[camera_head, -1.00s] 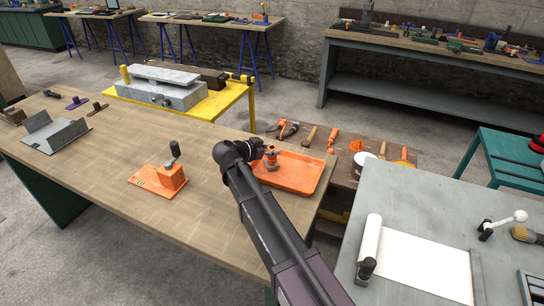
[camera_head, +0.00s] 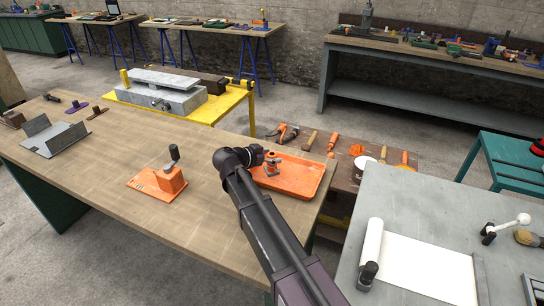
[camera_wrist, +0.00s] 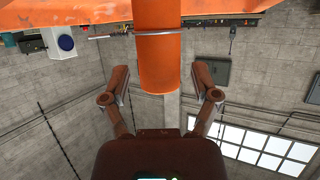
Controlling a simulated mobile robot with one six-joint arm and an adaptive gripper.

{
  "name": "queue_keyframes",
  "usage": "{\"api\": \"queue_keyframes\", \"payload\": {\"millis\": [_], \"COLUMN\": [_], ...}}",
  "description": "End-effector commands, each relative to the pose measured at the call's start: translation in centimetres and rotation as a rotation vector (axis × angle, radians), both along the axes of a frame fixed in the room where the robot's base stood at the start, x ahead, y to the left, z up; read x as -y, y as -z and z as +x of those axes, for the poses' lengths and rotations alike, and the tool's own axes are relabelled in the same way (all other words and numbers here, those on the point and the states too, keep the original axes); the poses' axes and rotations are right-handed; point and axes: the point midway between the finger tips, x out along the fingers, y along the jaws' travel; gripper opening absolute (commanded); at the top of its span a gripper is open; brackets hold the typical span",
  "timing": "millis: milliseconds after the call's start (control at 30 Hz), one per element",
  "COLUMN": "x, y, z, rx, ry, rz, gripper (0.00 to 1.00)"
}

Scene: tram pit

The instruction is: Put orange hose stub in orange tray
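The orange hose stub (camera_head: 271,168) stands in the orange tray (camera_head: 308,176) on the wooden bench. It has a metal band around it. My gripper (camera_head: 268,158) is at the stub, over the left part of the tray, and partly hides it in the head view. In the wrist view, the stub (camera_wrist: 158,70) is between the two spread fingers of my gripper (camera_wrist: 160,78), with a gap on each side. The tray's orange surface (camera_wrist: 225,12) crosses the top of that view.
An orange fixture (camera_head: 160,183) with a dark handle stands left of my arm on the bench. A grey metal bracket (camera_head: 55,138) lies farther left. A low brown surface with tools (camera_head: 345,165) is behind the tray. A grey table with a white roll (camera_head: 372,243) is at right.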

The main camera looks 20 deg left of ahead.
Motion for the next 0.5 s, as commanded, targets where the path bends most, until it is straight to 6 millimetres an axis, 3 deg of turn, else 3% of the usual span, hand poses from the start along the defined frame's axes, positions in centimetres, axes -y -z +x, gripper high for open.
{"api": "queue_keyframes", "payload": {"millis": [367,500], "x": [0.02,-0.52], "y": [-0.39,-0.90], "z": [0.01,-0.91], "rx": [0.000,0.000], "ry": [0.000,0.000], "rz": [0.000,-0.001], "gripper": [0.79,0.79]}}
